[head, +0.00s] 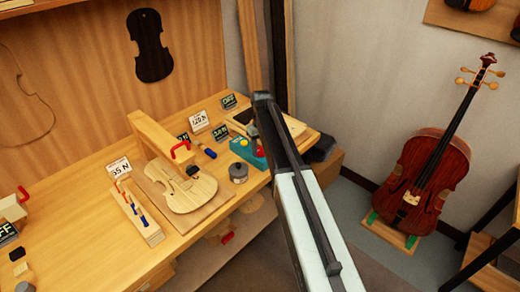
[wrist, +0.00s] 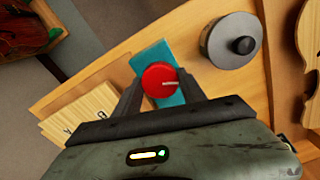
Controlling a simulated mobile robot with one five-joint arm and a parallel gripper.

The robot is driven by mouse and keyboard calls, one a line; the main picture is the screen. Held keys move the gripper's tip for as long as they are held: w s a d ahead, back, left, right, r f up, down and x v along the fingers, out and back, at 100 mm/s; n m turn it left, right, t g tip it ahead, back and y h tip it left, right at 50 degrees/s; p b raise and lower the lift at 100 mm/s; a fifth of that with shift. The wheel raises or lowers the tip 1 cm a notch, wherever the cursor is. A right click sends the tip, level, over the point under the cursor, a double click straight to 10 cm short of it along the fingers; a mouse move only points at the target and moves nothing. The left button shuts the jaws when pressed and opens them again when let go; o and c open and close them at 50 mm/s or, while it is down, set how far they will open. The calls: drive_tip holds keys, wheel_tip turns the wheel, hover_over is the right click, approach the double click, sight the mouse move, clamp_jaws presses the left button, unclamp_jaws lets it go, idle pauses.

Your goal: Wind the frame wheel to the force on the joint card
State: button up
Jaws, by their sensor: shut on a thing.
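In the wrist view my gripper (wrist: 158,84) is shut on a round red wheel (wrist: 157,75) with a pale line on its face. The wheel sits over a teal base (wrist: 152,53) near the bench edge. The teal base also shows in the head view (head: 243,149), partly hidden by my arm. A white card reading about 120 N (head: 198,121) and another reading 55 N (head: 119,168) stand on the bench. A wooden frame (head: 150,132) with a red handle (head: 180,149) stands by the pale violin plate (head: 190,193). Which card is the joint card, I cannot tell.
A grey cylinder with a black knob (wrist: 229,42) stands close to the wheel. Small dark displays (head: 229,101) stand at the back. A wooden clamp block (head: 138,212) lies left of the violin plate. A cello (head: 432,180) stands on the floor at right.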

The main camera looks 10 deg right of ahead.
drive_tip(key=m, duration=0.7)
drive_tip(key=shift+s, duration=0.1)
drive_tip(key=m, duration=0.7)
drive_tip(key=shift+m, duration=0.3)
drive_tip(key=m, duration=0.3)
drive_tip(key=shift+m, duration=0.3)
drive_tip(key=m, duration=0.3)
drive_tip(key=shift+m, duration=0.4)
drive_tip(key=m, duration=0.3)
drive_tip(key=shift+m, duration=2)
